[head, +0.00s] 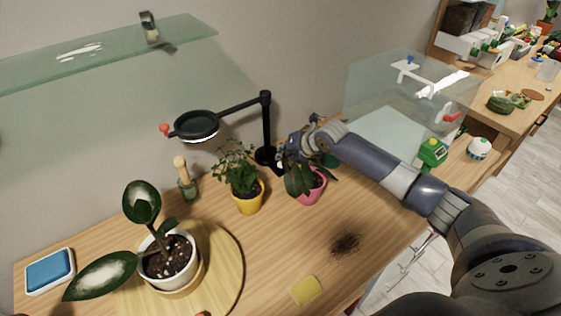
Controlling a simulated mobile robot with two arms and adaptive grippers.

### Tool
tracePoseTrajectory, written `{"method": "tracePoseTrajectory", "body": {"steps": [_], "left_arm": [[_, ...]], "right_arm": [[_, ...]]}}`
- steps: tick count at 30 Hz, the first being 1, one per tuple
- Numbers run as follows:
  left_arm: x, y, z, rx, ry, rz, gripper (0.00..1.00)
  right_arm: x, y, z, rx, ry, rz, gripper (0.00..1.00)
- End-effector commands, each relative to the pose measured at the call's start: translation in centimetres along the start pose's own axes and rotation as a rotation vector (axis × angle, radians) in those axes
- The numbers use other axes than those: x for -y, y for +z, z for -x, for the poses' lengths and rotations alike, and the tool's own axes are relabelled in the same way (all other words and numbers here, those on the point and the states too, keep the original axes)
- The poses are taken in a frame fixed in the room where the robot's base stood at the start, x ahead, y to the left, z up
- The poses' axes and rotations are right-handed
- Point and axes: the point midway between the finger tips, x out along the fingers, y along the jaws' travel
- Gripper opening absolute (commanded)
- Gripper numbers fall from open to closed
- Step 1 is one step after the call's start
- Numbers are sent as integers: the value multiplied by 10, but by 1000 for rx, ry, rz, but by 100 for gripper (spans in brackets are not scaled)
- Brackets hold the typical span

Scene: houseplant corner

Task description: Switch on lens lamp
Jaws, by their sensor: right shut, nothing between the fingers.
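The lens lamp has a round black head (196,125) with a lit-looking pale rim underneath and a red knob (165,130) on its left side. Its black arm runs right to an upright post (266,125) on a dark round base (265,155) on the wooden table. My right arm reaches in from the right. My right gripper (287,158) is shut and empty, just right of the lamp base and above the plant in the pink pot (309,190). Leaves partly hide its fingertips, and I cannot tell whether it touches the lamp base. My left gripper is not in view.
A yellow-potted plant (247,197) stands left of the pink pot. A white-potted plant (167,258) sits on a round wooden board (226,270). A yellow sponge (306,291) and spilled soil (345,245) lie in front. A glass shelf (110,52) hangs above left.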

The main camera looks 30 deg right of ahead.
Motion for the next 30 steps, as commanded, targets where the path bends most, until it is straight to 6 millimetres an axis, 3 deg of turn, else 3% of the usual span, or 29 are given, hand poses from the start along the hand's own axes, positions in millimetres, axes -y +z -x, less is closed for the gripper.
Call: {"method": "tracePoseTrajectory", "body": {"steps": [11,30], "left_arm": [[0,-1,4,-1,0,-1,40],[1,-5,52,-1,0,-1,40]], "right_arm": [[-2,2,3,0,0,1,0],[-32,32,44,-1,0,1,0]]}}
